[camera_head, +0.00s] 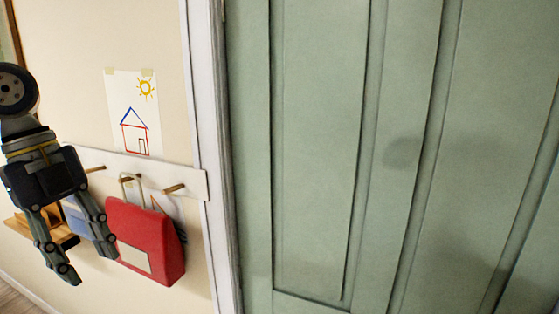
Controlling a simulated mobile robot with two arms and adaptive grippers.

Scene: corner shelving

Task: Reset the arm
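My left arm comes in from the left edge of the head view. Its gripper (90,263) points down with its two fingers spread apart. I see nothing clearly held between them; a blue item (78,217) shows behind the fingers, partly hidden. A red bag (148,236) with a pale label hangs by its strap just right of the gripper. I cannot tell how much depth lies between the gripper and the bag. My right gripper is not in view.
A white peg rail (190,183) with wooden pegs runs along the cream wall. A child's house drawing (133,112) is taped above it. A wooden shelf (60,237) is partly hidden behind my gripper. A large green panelled door (320,150) fills the right side.

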